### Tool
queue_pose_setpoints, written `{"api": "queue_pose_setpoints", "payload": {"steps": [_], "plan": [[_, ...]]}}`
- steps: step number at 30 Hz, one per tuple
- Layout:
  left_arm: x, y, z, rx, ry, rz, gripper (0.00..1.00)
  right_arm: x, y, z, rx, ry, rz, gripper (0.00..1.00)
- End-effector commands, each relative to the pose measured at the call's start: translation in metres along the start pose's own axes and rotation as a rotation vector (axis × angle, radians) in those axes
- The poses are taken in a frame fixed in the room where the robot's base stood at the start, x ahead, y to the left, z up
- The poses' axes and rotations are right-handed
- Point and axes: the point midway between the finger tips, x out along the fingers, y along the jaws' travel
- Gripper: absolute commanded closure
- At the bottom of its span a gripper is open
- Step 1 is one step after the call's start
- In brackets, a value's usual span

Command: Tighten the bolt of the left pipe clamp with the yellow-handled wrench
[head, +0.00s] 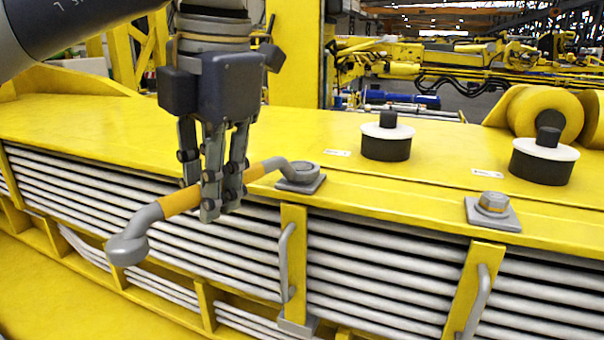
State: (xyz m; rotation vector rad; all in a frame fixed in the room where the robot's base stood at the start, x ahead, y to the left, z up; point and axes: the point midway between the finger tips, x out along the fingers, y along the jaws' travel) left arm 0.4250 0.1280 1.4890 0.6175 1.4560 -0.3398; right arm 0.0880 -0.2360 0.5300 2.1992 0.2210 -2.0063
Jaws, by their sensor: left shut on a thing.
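The yellow-handled wrench (181,202) slants across the left half of the head view, grey at both ends. My left gripper (222,200) is shut on the middle of its handle, hiding part of the yellow. The wrench's far end reaches the left pipe clamp (313,187) and appears to sit around its bolt (303,168); I cannot tell how fully it is seated. The near end (127,248) hangs free over the front of the yellow boom, in front of the grey pipes. My right gripper is not in view.
The right pipe clamp with its bolt (492,204) sits on the boom's edge. Two black-and-white round knobs (386,140) (543,160) stand on the boom top (440,150). Grey handles (286,262) (477,300) stick out from the yellow uprights. Grey pipes (375,285) run along the front.

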Motion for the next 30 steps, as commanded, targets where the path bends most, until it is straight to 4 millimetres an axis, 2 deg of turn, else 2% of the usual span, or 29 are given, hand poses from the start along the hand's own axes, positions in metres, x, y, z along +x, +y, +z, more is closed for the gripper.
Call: {"api": "queue_pose_setpoints", "payload": {"steps": [30], "plan": [[0.003, 0.014, 0.001, 0.104, -0.02, 0.0, 1.0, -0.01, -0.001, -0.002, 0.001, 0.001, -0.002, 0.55]]}}
